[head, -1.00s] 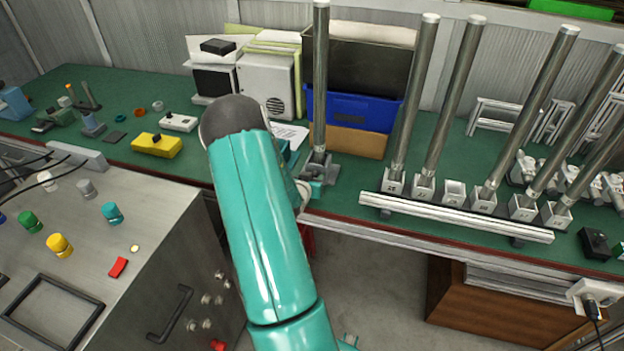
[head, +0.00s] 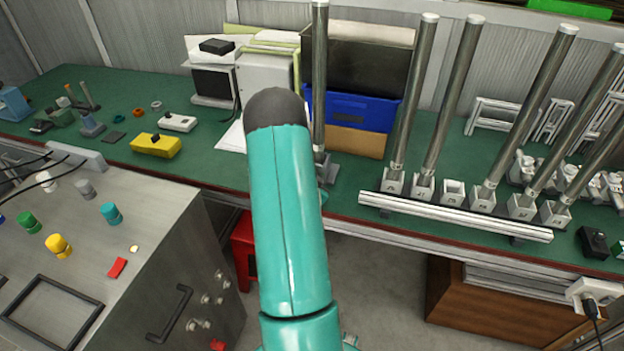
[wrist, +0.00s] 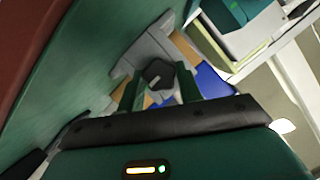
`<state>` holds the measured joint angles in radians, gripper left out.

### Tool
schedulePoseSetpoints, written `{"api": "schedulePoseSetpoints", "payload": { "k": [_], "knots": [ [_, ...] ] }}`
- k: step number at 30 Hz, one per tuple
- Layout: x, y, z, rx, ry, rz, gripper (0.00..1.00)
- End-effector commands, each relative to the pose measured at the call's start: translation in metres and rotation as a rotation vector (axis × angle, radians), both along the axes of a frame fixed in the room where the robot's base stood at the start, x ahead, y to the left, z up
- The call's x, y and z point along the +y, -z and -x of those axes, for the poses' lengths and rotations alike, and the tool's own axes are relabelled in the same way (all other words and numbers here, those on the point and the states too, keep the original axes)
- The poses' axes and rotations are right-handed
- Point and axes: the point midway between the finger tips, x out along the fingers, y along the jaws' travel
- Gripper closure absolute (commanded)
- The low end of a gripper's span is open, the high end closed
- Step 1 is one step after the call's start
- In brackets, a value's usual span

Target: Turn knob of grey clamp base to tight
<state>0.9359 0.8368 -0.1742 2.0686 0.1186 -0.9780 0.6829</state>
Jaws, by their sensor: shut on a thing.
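The grey clamp base (wrist: 150,48) shows in the wrist view, with its dark knob (wrist: 158,72) facing the camera. My gripper (wrist: 159,86) has its two green fingers on either side of the knob and is shut on it. In the head view the clamp base (head: 328,168) stands near the bench's front edge and holds an upright metal pole (head: 320,75). My teal arm hides part of the base there, and the gripper and knob are hidden behind it.
A blue bin (head: 355,108) stands behind the base. To the right, several tilted metal poles rise from small square sockets behind a metal rail (head: 455,215). A yellow box (head: 156,146) lies to the left on the green bench. A steel console (head: 150,260) fills the left foreground.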

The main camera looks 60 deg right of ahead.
Motion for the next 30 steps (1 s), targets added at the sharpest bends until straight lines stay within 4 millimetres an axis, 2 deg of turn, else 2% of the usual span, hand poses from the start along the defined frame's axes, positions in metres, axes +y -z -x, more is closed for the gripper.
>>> {"api": "schedulePoseSetpoints", "payload": {
  "k": [18,19,22,30],
  "knots": [
    [0.0007,0.0004,0.0001,-0.062,0.000,-0.010,0.88],
    [0.0007,0.0004,0.0001,-0.062,0.000,-0.010,0.63],
    [0.0006,0.0004,0.0001,-0.062,0.000,-0.010,0.44],
    [0.0004,0.0003,0.0004,-0.061,0.000,-0.009,0.43]
  ]
}}
